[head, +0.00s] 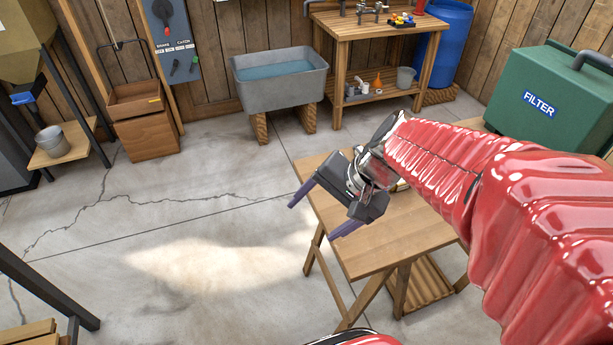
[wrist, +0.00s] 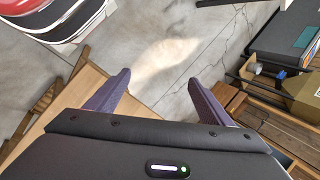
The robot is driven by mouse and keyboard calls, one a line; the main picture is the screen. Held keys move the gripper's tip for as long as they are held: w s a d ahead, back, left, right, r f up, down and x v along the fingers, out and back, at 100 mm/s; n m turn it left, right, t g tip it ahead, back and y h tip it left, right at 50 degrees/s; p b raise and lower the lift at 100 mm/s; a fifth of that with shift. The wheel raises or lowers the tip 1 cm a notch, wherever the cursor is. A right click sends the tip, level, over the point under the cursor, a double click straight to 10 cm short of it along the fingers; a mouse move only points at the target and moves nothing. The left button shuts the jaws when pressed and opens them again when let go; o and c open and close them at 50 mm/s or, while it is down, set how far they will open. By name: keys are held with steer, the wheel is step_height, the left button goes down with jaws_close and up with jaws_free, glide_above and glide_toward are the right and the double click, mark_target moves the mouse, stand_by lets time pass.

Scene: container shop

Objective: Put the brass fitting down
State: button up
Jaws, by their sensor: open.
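My gripper (head: 322,212) is open, with its two purple fingers spread wide and nothing between them. In the head view it is above the left edge of the small wooden table (head: 375,257). In the wrist view the gap between the fingers (wrist: 158,92) shows only concrete floor, with the table (wrist: 62,112) at the left. I cannot make out the brass fitting for certain. A small pale yellowish bit (head: 401,186) shows on the table just behind my wrist, mostly hidden by my arm, and I cannot tell what it is.
A green box marked FILTER (head: 540,100) stands at the right. A grey water tub (head: 280,82), a wooden workbench (head: 375,30) and a blue barrel (head: 446,45) stand along the back wall. The cracked floor (head: 190,220) between is clear.

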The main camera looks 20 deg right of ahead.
steer(key=s+r+n+t+h, duration=0.2)
steer(key=s+r+n+h, duration=0.2)
steer(key=n, duration=0.5)
steer(key=shift+s+a+r+h, duration=0.35)
steer(key=shift+s+r, duration=0.75)
steer(key=shift+s, duration=0.2)
